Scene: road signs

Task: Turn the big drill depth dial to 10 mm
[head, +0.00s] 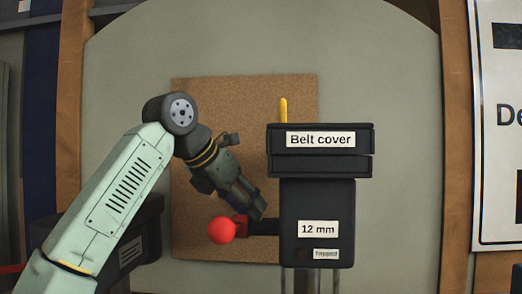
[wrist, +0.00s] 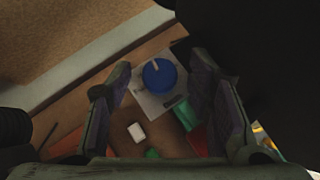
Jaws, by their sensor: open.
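The black drill head (head: 290,205) stands right of centre in the head view, with a "12 mm" label (head: 318,229) on its front. My gripper (head: 254,208) points down just left of it, close to the red ball handle (head: 222,230). In the wrist view my gripper (wrist: 163,85) is open, its fingers apart with nothing held between them. A round blue knob (wrist: 158,76) with a pale pointer mark on a light plate (wrist: 151,103) shows beyond the fingers. No scale is readable, so I cannot tell whether this knob is the depth dial.
The "Belt cover" box (head: 320,165) tops the drill head, with a yellow lever (head: 283,110) above it. A small "Tripped" label (head: 325,254) sits low on the head. A white block (wrist: 136,132) and green and red items lie below in the wrist view.

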